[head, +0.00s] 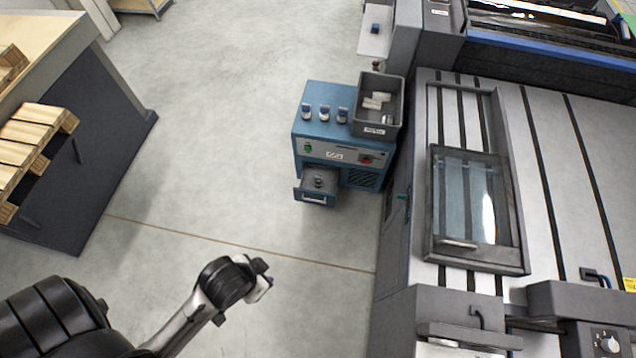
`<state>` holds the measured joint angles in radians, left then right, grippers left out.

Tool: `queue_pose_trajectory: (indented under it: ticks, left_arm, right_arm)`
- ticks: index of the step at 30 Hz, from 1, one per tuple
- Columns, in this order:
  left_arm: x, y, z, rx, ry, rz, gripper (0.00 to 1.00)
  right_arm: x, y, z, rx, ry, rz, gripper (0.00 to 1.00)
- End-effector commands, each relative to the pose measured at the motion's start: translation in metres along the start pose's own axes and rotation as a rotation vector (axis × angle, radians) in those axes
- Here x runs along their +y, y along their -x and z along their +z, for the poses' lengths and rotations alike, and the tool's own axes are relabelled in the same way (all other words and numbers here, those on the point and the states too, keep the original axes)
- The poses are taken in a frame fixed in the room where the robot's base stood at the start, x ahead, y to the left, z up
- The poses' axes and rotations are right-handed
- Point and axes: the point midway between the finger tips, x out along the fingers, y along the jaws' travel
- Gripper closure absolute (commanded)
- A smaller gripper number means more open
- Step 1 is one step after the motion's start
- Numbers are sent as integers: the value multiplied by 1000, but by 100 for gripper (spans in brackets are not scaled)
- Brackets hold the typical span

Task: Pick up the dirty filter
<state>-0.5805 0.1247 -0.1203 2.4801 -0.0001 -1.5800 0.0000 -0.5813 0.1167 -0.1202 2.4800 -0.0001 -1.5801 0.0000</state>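A blue unit (336,140) stands on the floor against the large grey machine. Its small front drawer (314,197) is pulled open. A small dark round part (319,182) sits in the drawer; it may be the dirty filter, but it is too small to be sure. Several small pale pieces (377,101) lie in a dark grey bin (391,122) on the unit's top right. My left gripper (264,275) is at the lower middle, in front of the unit and apart from it. Its fingers are too small and turned away to show their opening. My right gripper is out of view.
The grey machine (540,170) with a windowed lid fills the right. A dark table (100,140) and wooden pallets (35,145) are at left. The floor (220,180) between is clear.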

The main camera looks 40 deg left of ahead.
Motion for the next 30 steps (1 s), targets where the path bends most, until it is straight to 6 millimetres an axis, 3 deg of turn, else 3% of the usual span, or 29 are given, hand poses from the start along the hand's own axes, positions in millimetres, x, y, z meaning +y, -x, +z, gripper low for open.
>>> queue_pose_trajectory:
  ticks: [7, 23, 30]
  left_arm:
    - [-1, 0, 0, 0, -3, -2, 62]
    - [3, 0, -1, 2, 10, 8, 12]
    - [3, 0, -1, 2, 10, 8, 12]
  right_arm:
    - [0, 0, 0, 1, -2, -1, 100]
    - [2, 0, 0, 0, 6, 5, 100]
    - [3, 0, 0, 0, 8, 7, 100]
